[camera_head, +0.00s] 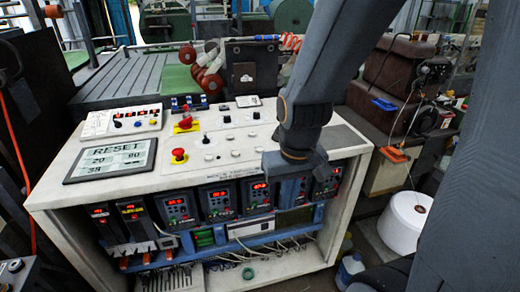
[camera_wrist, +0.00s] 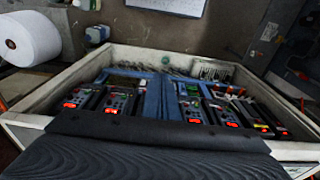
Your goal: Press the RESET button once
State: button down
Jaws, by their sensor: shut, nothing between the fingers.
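A flat grey panel reading RESET (camera_head: 110,159), with numbers below the word, lies at the left front of the white console top (camera_head: 225,165). In the wrist view a dark ridged part of mine fills the bottom, and the RESET panel is not seen.
Controllers with red displays (camera_head: 219,201) fill the open console front and also show in the wrist view (camera_wrist: 118,102). A white box with switches (camera_head: 121,121) sits behind the panel. A white roll (camera_head: 405,222) stands on the right. Room above the RESET panel is clear.

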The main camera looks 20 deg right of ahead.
dwell(0.4)
notch_tip(320, 180, up, 11)
jog(key=m+t+y+p, duration=0.2)
jog(key=t+y+p, duration=0.3)
jog(key=t+p, duration=0.1)
send_over(260, 150)
jog(key=shift+s+d+r, duration=0.1)
jog(key=shift+s+d, duration=0.2)
jog(key=shift+d, duration=0.15)
notch_tip(260, 150, down, 7)
jog(key=b, duration=0.3)
jog(key=f+b, duration=0.1)
jog(key=b, duration=0.2)
jog(key=shift+f, duration=0.4)
